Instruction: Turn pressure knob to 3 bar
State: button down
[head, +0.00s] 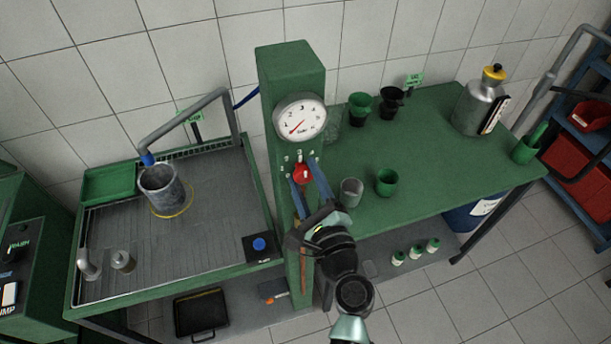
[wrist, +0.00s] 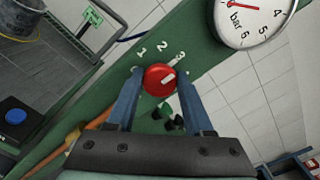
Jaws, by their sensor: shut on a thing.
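The red pressure knob (head: 302,173) is on the front of the green column (head: 290,75), below the round pressure gauge (head: 301,118). My gripper (head: 304,176) has its two blue fingers on either side of the knob and is shut on it. In the wrist view the knob (wrist: 158,80) sits between the fingertips (wrist: 161,77). Its white mark points to the upper right, toward the side of the printed 3; the exact setting is hard to tell. The gauge's red needle points to the lower left, near the low end. The gauge is partly cut off in the wrist view (wrist: 248,22).
A wash tray (head: 215,245) with a grey cylinder (head: 160,187) and a blue button (head: 259,244) is left of the column. A green bench (head: 440,150) with cups (head: 387,181) and a metal can (head: 478,108) is on the right.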

jog(key=shift+f, duration=0.1)
jog(key=shift+c, duration=1.5)
grip_release()
jog(key=shift+s, duration=0.1)
jog(key=b+v, duration=0.4)
jog(key=v, duration=0.9)
